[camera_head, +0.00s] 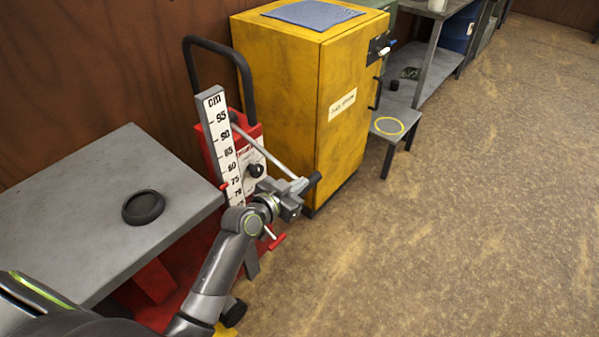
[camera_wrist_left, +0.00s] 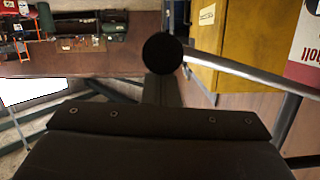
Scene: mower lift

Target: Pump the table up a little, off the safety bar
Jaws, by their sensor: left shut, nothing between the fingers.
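The lift table's grey top (camera_head: 75,215) is at the left, over a red frame (camera_head: 185,262). The pump lever (camera_head: 268,155), a silver rod with a black grip (camera_head: 314,179), slants down to the right from the red lift column (camera_head: 214,150). My left gripper (camera_head: 297,193) is shut and empty, just below and left of the grip; I cannot tell whether they touch. In the left wrist view the rod (camera_wrist_left: 255,72) runs right from behind a round black end (camera_wrist_left: 163,53), just above the dark gripper. I cannot make out the safety bar. My right gripper is out of view.
A cm scale (camera_head: 218,140) and a black knob (camera_head: 255,170) are on the lift column. A black round dish (camera_head: 143,207) lies on the table top. A yellow cabinet (camera_head: 300,110) stands behind the lever, a low stool (camera_head: 392,124) beyond. The floor at right is clear.

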